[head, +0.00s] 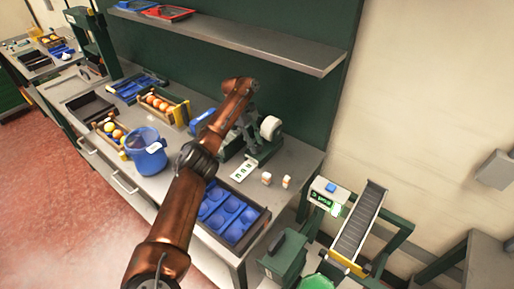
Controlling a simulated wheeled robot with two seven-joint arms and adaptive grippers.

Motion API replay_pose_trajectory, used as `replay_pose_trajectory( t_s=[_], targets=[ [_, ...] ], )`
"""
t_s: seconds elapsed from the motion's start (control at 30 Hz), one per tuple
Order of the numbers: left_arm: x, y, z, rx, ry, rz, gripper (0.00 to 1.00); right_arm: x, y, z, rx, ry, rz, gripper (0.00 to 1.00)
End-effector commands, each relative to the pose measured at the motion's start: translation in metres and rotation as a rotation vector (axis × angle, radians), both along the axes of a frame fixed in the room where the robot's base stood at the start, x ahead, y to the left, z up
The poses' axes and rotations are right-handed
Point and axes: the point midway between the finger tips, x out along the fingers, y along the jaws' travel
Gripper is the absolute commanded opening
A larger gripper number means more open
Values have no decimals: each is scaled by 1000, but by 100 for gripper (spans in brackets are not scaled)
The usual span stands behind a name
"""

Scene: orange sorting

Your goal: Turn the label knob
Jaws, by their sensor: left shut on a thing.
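The label machine (262,150) is a dark green unit on the grey workbench, with a white roll (271,128) on its right side. A strip of white labels with dark green marks (243,171) lies at its front. My left arm reaches over the bench from the bottom of the head view. My left gripper (246,123) points down at the machine's left side and is shut on what appears to be the label knob. The knob is hidden behind the gripper and wrist, so its angle cannot be told. My right gripper is out of view.
A blue bucket (146,158) and wooden crates of oranges (165,106) stand left on the bench. A tray with blue cups (226,213) is at the front edge. A shelf (255,42) hangs above; a conveyor (358,226) stands right.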

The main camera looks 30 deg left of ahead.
Motion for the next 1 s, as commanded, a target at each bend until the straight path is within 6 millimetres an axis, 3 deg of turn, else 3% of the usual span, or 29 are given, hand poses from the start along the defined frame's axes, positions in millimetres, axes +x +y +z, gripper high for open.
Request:
replay_pose_trajectory(
  t_s=[0.47,0.5,0.77,1.0],
  targets=[
    [0,0,0,1,-1,-13,5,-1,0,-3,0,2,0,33],
    [0,0,0,1,-1,-13,30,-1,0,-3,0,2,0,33],
    [0,0,0,1,-1,-13,47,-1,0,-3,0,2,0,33],
    [0,0,0,1,-1,-12,47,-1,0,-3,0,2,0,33]
  ],
)
